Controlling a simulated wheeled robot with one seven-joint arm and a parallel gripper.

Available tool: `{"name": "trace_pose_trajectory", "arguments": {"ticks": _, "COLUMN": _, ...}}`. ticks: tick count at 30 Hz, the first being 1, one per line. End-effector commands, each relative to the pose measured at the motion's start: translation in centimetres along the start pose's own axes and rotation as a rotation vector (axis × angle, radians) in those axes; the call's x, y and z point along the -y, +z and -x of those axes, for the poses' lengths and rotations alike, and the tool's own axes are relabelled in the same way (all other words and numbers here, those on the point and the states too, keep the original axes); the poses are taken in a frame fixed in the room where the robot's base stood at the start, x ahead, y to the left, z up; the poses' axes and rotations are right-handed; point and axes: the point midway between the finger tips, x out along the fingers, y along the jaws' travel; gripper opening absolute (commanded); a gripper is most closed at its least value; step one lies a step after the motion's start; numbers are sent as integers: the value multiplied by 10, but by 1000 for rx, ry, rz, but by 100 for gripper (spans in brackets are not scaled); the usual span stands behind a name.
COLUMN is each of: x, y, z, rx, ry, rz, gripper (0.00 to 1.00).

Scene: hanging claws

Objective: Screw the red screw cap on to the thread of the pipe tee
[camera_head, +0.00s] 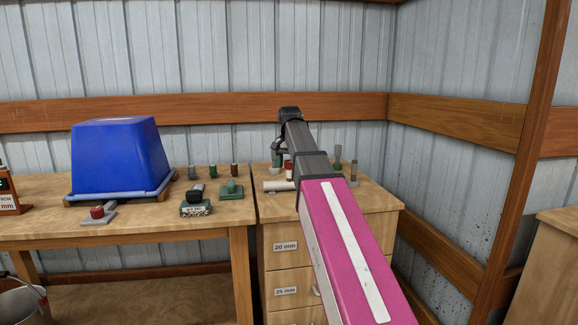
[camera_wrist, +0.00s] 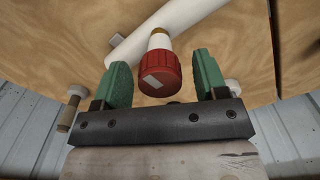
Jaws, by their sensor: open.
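The red screw cap (camera_wrist: 160,75), ribbed with a pale patch, sits at the end of the upright branch of the white pipe tee (camera_wrist: 195,14) in the wrist view. A white neck and a brownish band show just beyond the cap. My gripper (camera_wrist: 163,64) is open, its green fingers on either side of the cap with a visible gap on each side. In the head view the red cap (camera_head: 289,165) and the white tee (camera_head: 278,186) stand on the right-hand cabinet, partly hidden by my arm. How far the cap is threaded cannot be told.
Small fittings (camera_head: 338,157) stand right of my arm on the cabinet. A corrugated wall with a wooden rail (camera_head: 200,108) is close behind.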

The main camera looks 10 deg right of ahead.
Motion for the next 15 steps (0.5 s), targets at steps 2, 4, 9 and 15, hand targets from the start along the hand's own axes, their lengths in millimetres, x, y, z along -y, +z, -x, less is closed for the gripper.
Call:
{"name": "trace_pose_trajectory", "arguments": {"ticks": 2, "x": 0, "y": 0, "z": -3, "rx": 0, "ry": 0, "rz": 0, "gripper": 66}}
{"name": "trace_pose_trajectory", "arguments": {"ticks": 4, "x": 0, "y": 0, "z": -3, "rx": 0, "ry": 0, "rz": 0, "gripper": 66}}
{"name": "trace_pose_trajectory", "arguments": {"ticks": 9, "x": 0, "y": 0, "z": -3, "rx": 0, "ry": 0, "rz": 0, "gripper": 66}}
{"name": "trace_pose_trajectory", "arguments": {"ticks": 15, "x": 0, "y": 0, "z": -3, "rx": 0, "ry": 0, "rz": 103, "gripper": 66}}
